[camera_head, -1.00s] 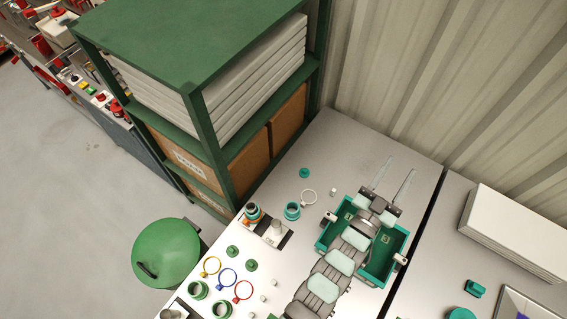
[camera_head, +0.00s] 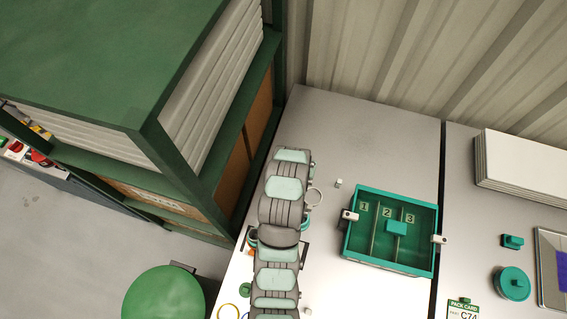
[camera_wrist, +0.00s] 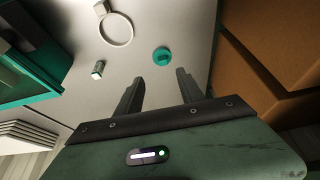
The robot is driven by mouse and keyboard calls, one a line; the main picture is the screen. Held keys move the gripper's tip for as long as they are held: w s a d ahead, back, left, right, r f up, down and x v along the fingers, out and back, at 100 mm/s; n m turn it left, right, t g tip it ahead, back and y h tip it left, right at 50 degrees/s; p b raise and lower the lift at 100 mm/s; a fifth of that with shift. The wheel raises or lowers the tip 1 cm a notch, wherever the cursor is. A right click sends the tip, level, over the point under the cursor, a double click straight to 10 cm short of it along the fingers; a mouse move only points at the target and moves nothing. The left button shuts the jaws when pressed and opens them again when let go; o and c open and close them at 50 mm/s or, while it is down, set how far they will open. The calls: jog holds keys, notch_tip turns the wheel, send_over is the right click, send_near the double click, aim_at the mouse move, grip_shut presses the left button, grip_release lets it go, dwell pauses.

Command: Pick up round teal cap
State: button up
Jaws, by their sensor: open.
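The round teal cap (camera_wrist: 162,56) lies on the grey table in the wrist view, a small disc with a raised grip on top. My gripper (camera_wrist: 159,76) is open and empty, with its two dark fingers pointing toward the cap. In that view the cap shows just beyond the fingertips, roughly in line with the gap between them, and apart from them. How high the fingertips are above the table I cannot tell. In the head view my arm covers the cap and my gripper cannot be made out.
A teal tray (camera_head: 349,222) with numbered compartments stands right of my arm, with a teal block (camera_head: 396,228) in it. A pale ring (camera_wrist: 116,13) and a small white piece (camera_wrist: 98,70) lie near the cap. A green shelf (camera_head: 251,119) with cardboard boxes stands close on the left.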

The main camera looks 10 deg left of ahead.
jog(key=x, duration=0.5)
jog(key=shift+d+f, duration=0.1)
jog(key=shift+f, duration=0.15)
jog(key=shift+w+x, duration=0.15)
jog(key=shift+x, duration=1.2)
jog(key=shift+w+x, duration=0.2)
jog(key=shift+x, duration=1.1)
jog(key=shift+a+r, duration=0.15)
jog(key=shift+a, duration=0.2)
jog(key=shift+c, duration=0.5)
grip_shut()
